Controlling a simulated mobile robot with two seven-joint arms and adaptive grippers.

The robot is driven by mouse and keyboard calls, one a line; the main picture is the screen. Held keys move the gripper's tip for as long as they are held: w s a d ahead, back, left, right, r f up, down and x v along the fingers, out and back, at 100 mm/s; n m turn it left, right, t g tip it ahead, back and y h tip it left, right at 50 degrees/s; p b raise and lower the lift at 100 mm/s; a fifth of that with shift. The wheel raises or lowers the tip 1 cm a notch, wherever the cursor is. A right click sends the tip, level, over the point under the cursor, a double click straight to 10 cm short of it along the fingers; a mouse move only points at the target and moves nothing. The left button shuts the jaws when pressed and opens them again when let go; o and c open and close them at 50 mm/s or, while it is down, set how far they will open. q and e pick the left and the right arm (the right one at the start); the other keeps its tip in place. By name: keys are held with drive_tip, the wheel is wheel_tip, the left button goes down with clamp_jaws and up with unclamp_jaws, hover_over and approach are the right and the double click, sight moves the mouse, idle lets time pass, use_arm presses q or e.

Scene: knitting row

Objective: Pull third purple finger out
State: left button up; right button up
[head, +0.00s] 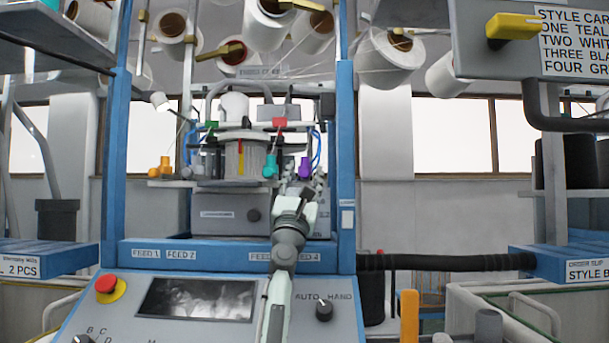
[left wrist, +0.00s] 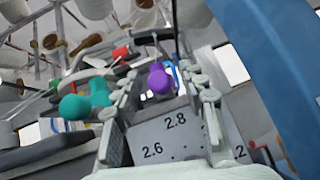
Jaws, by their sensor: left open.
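A purple finger (head: 305,168) sits at the right end of the knitting machine's front, just right of a teal finger (head: 270,166). My left gripper (head: 307,187) is just below and in front of the purple finger. In the left wrist view, the purple finger (left wrist: 160,82) shows between the two open, ridged jaws (left wrist: 168,88). I cannot tell how deep between them it is, and no contact is clear. The teal finger (left wrist: 86,100) lies outside the jaws, to the left. My right gripper is not in view.
Orange fingers (head: 160,168) are at the machine's left end. Blue posts (head: 345,150) frame the machine, and one shows large at right in the wrist view (left wrist: 270,60). A control panel (head: 210,305) with a red button (head: 106,284) is below. Yarn cones (head: 388,55) hang above.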

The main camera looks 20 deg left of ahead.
use_arm(q)
clamp_jaws()
